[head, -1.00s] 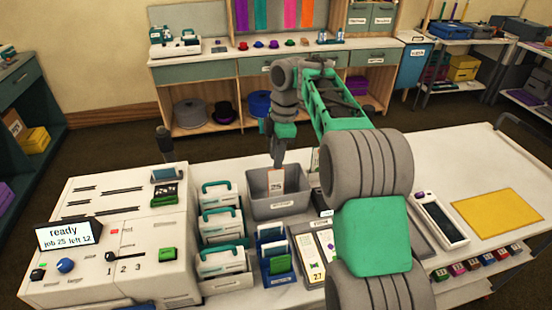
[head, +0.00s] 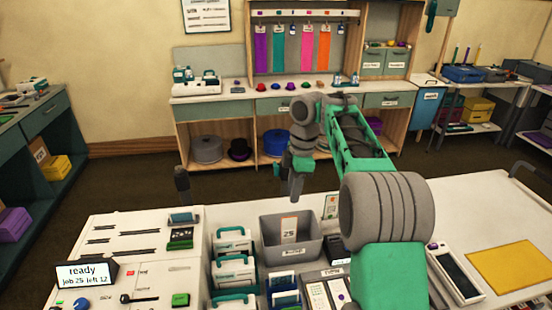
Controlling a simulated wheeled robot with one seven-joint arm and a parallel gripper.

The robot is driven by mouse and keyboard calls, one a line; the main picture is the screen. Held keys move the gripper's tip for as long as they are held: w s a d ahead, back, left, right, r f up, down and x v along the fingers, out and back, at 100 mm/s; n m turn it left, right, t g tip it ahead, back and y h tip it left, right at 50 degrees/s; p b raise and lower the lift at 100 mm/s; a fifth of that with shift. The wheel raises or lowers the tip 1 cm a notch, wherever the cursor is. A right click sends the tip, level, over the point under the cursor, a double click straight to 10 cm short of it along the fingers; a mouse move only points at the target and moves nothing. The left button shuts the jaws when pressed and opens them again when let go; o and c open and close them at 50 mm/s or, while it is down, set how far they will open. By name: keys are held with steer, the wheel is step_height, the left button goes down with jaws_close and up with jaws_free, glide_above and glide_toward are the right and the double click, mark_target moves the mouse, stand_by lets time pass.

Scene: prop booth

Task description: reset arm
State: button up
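My gripper (head: 296,187) hangs pointing down above the back of a grey bin (head: 268,243) on the white worktop. It is seen side-on and small, so I cannot tell whether its fingers are open or shut. No object shows in it. A pale card marked 25 (head: 289,229) stands in the bin, a little below the fingertips and apart from them. My green and grey arm reaches forward from the lower right and hides part of the worktop.
A white machine (head: 140,245) with a screen (head: 86,274) reading "ready, job 25, left 12" stands at left. White boxes with teal handles (head: 233,242) sit beside the bin. A yellow mat (head: 508,267) lies at right. Shelves stand behind, across open floor.

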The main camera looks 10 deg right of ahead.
steer(key=s+a+r+m+t, duration=0.1)
steer(key=s+a+r+m, duration=0.25)
steer(key=s+m, duration=0.2)
steer(key=s+d+f+m+t, duration=0.1)
steer(key=s+f+m, duration=0.2)
steer(key=s+m, duration=0.3)
steer(key=s+d+f+m+t+h, duration=0.1)
steer(key=s+m, duration=0.5)
steer(key=s, duration=0.7)
step_height(320, 180, down, 2)
steer(key=shift+d+t, duration=0.4)
steer(key=shift+t, duration=0.2)
steer(key=shift+s+m, duration=0.1)
steer(key=shift+m, duration=0.15)
